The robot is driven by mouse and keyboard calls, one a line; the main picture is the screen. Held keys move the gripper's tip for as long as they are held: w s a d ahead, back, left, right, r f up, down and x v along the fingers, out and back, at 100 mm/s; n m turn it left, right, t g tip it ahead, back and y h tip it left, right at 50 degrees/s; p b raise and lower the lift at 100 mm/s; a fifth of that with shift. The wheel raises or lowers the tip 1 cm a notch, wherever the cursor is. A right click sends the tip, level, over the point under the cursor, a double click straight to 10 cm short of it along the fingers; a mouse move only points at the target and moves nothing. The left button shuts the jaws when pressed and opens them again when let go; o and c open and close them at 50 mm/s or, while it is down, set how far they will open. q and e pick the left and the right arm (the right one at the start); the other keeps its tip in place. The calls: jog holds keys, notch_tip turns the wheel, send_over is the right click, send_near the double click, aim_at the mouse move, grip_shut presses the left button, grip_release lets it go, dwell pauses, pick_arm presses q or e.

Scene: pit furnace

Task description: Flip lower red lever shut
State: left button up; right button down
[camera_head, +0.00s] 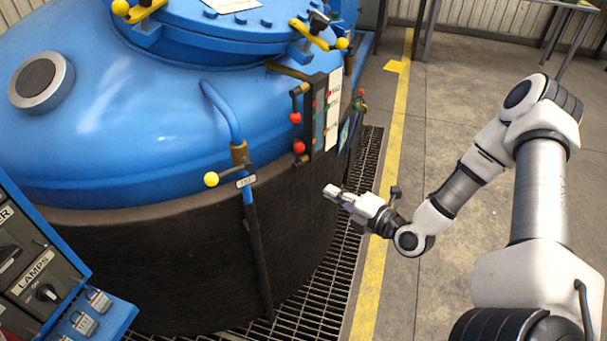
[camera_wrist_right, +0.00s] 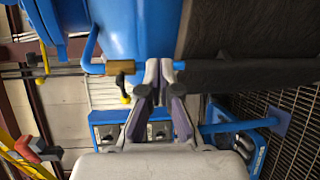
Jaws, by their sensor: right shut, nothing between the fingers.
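The lower red lever (camera_head: 299,147) has a red ball on a short stem by a brass fitting. It sits on the side of the blue vessel (camera_head: 110,120), at the foot of a narrow panel. A second red-balled lever (camera_head: 295,117) hangs just above it. My right gripper (camera_head: 331,191) is shut and empty. In the head view it appears below and to the right of the lower red lever, apart from it. In the right wrist view its closed fingertips (camera_wrist_right: 159,66) show in front of the vessel, and I cannot make out the red lever there. My left gripper is out of view.
A yellow-balled lever (camera_head: 211,179) and blue pipe (camera_head: 256,235) stand left of the red levers. A switch panel (camera_head: 35,262) is at the lower left. Dark grating (camera_head: 318,298) surrounds the vessel. The floor (camera_head: 445,130) right of the yellow line has open room.

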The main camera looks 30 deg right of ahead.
jog(key=d+m+t+h, duration=0.1)
jog(key=d+m+h, duration=0.1)
jog(key=d, duration=0.2)
jog(key=b, duration=0.3)
send_near(303, 151)
jog(key=w, duration=0.6)
jog(key=shift+a+f, duration=0.15)
jog(key=shift+a, duration=0.15)
jog(key=shift+w, duration=0.6)
